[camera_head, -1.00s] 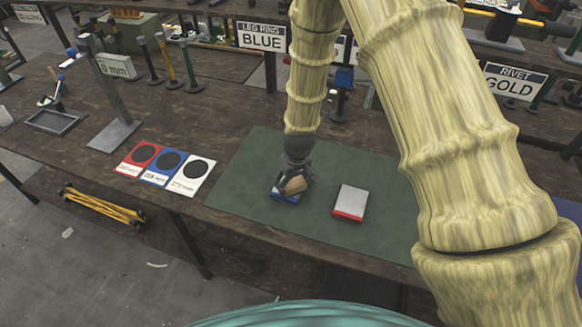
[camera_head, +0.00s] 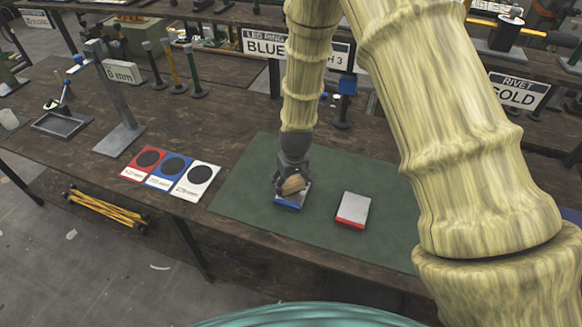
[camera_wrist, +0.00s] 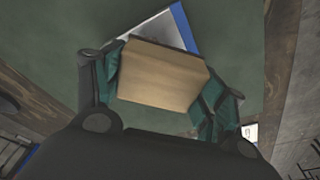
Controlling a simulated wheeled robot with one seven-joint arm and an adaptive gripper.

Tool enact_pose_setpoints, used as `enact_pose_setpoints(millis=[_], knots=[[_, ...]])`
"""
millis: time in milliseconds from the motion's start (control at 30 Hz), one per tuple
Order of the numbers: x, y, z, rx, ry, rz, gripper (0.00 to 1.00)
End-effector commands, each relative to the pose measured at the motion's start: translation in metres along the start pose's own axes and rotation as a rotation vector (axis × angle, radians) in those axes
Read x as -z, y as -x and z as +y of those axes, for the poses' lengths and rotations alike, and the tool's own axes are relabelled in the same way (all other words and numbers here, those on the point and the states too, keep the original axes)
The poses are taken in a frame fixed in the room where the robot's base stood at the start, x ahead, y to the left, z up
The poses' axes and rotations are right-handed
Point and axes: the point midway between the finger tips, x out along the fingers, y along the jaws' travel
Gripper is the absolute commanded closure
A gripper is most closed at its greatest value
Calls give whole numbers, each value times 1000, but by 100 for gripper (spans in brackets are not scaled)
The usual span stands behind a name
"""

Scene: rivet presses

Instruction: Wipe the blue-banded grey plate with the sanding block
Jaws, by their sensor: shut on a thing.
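My gripper (camera_head: 292,178) is shut on the sanding block (camera_head: 292,185), a tan wooden block that also shows between the two fingers in the wrist view (camera_wrist: 163,76). The blue-banded grey plate (camera_head: 290,201) lies on the green mat (camera_head: 340,249), right under the block and mostly covered by the gripper. Its blue edge and a grey strip show past the block in the wrist view (camera_wrist: 186,24). I cannot tell whether the block touches the plate. A red-banded grey plate (camera_head: 354,207) lies apart on the mat, to the right.
Red, blue and white cards with black discs (camera_head: 172,170) lie left of the mat. A grey metal stand (camera_head: 119,138) and a small tray (camera_head: 60,123) are farther left. My arm covers much of the right. The mat's front is clear.

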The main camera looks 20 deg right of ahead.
Motion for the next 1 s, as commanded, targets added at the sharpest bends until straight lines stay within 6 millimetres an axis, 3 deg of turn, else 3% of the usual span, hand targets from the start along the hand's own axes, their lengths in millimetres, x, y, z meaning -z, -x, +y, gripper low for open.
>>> enact_pose_setpoints(millis=[500,1000], knots=[[7,47,3,-1,-3,1,51],[6,47,4,-1,-4,1,51]])
